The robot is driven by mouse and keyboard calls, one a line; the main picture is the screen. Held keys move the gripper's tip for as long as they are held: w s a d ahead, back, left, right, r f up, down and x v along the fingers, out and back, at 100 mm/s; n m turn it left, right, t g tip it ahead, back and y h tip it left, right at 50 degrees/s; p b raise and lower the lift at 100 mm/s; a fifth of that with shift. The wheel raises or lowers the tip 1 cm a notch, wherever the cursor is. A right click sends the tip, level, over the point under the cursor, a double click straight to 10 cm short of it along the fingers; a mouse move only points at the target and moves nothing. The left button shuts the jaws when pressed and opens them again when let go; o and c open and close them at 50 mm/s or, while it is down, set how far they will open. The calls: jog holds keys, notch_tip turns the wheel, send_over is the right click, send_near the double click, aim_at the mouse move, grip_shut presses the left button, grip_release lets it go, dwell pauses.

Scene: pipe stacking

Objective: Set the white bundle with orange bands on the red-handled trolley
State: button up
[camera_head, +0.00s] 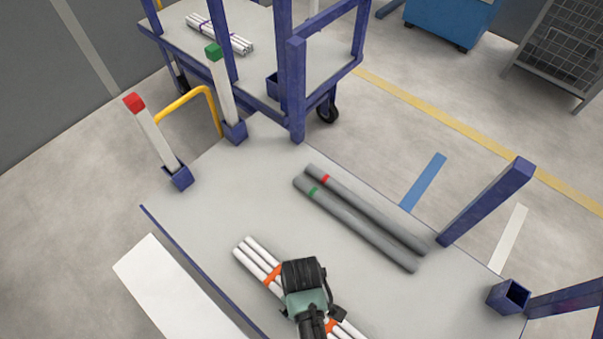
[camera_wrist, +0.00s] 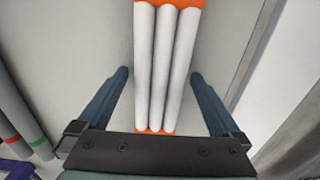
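The white bundle with orange bands (camera_head: 259,260) lies on the grey deck in the head view, partly hidden under my gripper (camera_head: 306,285). In the wrist view the bundle (camera_wrist: 166,70) shows as parallel white pipes with orange bands at both ends of the visible stretch. My gripper's blue fingers (camera_wrist: 160,90) are open, one on each side of the bundle, with gaps between them and the pipes. I cannot tell how far above the deck the fingertips are. I see no red handle; one white post (camera_head: 154,135) has a red cap.
Grey pipes (camera_head: 360,222) with red and green marks lie beside the bundle on the deck. A white post with a green cap (camera_head: 221,85) and blue posts (camera_head: 487,203) stand at deck edges. Behind, a blue-framed trolley (camera_head: 278,48) carries a purple-banded white bundle (camera_head: 219,33).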

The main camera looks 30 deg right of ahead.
notch_tip(320, 180, up, 12)
jog(key=p, duration=0.4)
jog(key=shift+r, duration=0.15)
